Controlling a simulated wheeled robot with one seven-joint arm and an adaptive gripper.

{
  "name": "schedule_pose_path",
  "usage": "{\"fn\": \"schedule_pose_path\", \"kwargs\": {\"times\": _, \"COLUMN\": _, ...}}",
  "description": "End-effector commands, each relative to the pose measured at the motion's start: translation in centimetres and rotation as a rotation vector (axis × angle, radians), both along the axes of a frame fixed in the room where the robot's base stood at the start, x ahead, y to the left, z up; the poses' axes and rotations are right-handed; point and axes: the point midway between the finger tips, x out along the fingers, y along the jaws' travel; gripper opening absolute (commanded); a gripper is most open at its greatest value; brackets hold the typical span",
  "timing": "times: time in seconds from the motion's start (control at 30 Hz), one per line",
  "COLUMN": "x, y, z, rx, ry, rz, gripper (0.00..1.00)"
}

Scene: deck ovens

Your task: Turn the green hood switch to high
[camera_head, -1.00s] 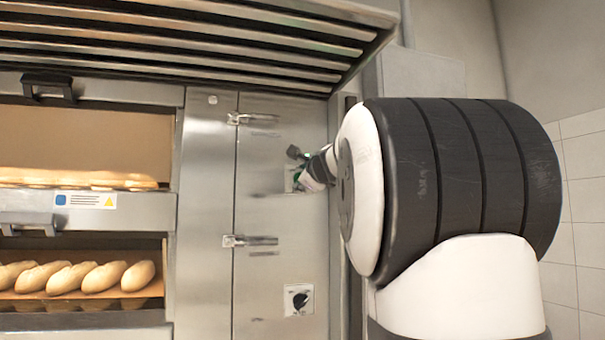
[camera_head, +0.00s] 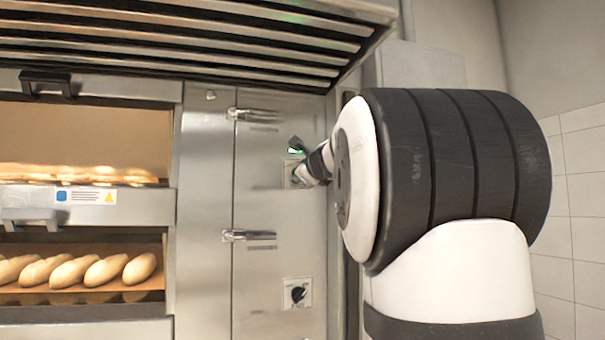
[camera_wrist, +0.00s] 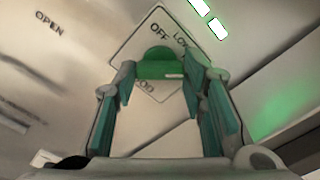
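The green hood switch (camera_wrist: 158,62) is a round-topped knob on a pale square plate (camera_wrist: 128,48) in the wrist view. The plate reads OFF and LOW along its upper edges; lettering below is partly hidden. A small white mark shows on the knob's lower right. My gripper (camera_wrist: 158,78) has its green-padded fingers spread on either side of the knob, close to it; firm contact cannot be made out. In the head view my gripper (camera_head: 298,170) is at the upper switch plate on the steel panel and mostly hides the switch.
A lower black knob (camera_head: 298,294) sits on the same steel panel (camera_head: 280,215). Two latch handles (camera_head: 250,115) (camera_head: 248,236) stick out left of the switches. The slatted hood (camera_head: 200,35) hangs above. Ovens with loaves (camera_head: 75,271) are at left.

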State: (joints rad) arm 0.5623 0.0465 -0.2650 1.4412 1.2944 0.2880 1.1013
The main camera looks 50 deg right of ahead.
Motion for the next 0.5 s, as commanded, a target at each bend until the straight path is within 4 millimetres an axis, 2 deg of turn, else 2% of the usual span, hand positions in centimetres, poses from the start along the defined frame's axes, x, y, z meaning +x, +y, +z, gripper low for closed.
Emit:
{"fn": "schedule_pose_path", "kwargs": {"times": 0.03, "x": 0.03, "y": -0.06, "z": -0.21, "rx": 0.004, "ry": 0.002, "rz": -0.001, "gripper": 0.47}}
{"fn": "schedule_pose_path", "kwargs": {"times": 0.1, "x": 0.02, "y": -0.06, "z": -0.18, "rx": 0.003, "ry": 0.001, "rz": 0.0, "gripper": 0.58}}
{"fn": "schedule_pose_path", "kwargs": {"times": 0.5, "x": -0.46, "y": 0.28, "z": 0.01, "rx": 0.0, "ry": 0.0, "rz": 0.0, "gripper": 0.58}}
